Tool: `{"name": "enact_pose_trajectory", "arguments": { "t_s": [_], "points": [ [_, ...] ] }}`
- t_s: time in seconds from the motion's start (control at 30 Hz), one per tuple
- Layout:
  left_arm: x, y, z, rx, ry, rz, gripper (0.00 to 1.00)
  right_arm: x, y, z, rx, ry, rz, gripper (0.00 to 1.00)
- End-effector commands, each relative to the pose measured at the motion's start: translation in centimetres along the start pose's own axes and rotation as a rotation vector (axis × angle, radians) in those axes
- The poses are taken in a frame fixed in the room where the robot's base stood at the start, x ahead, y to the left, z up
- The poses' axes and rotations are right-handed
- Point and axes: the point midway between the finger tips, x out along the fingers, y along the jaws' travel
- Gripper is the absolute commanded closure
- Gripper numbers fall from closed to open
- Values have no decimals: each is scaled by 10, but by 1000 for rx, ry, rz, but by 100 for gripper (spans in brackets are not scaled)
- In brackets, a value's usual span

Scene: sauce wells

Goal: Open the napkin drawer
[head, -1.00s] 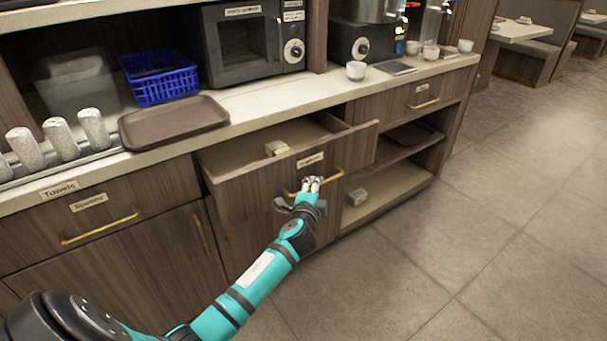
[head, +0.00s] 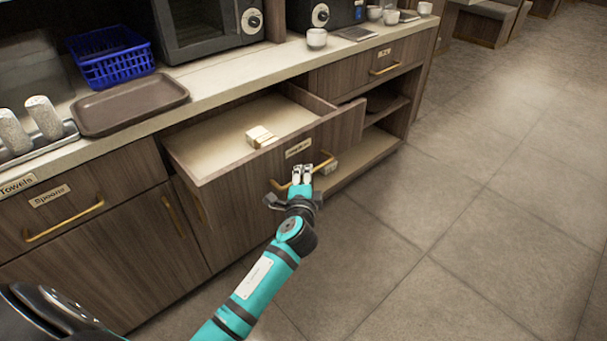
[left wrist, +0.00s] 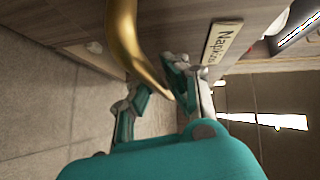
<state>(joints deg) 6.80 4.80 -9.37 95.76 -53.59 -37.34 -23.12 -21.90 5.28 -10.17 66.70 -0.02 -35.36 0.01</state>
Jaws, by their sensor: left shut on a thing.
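The napkin drawer (head: 232,193) stands pulled well out of the counter, with its bare floor (head: 215,143) in view. A small stack of pale napkins (head: 260,137) lies inside near the front panel. The drawer's brass handle (head: 324,164) runs across the front under a label; it shows large in the left wrist view (left wrist: 124,35), beside a label reading "Napkins" (left wrist: 222,42). My left gripper (head: 301,172) is at the middle of the handle, shut on it. Its fingers (left wrist: 168,85) also show in the left wrist view. My right gripper is out of view.
The counter above holds a brown tray (head: 130,104), a blue basket (head: 108,58), a microwave (head: 208,25) and cups (head: 316,39). A spoons drawer (head: 70,205) is closed at left. An open shelf (head: 362,150) lies to the right. The floor (head: 450,220) in front is clear.

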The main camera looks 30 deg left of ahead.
Motion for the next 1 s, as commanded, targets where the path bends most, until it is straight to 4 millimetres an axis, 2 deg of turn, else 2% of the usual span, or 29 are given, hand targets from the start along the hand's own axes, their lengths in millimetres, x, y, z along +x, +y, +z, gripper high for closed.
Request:
{"name": "enact_pose_trajectory", "arguments": {
  "t_s": [0.03,0.07,0.23,0.57,0.67,1.0],
  "points": [
    [0,6,3,6,-7,11,100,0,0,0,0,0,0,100],
    [0,6,3,6,-7,11,86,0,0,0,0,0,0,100],
    [0,4,2,4,-5,8,65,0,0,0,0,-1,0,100],
    [-4,2,1,1,-2,3,65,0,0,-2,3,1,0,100],
    [-16,3,1,1,-1,4,65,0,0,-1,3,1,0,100],
    [-87,3,1,1,-2,7,65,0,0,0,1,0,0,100]
  ]
}}
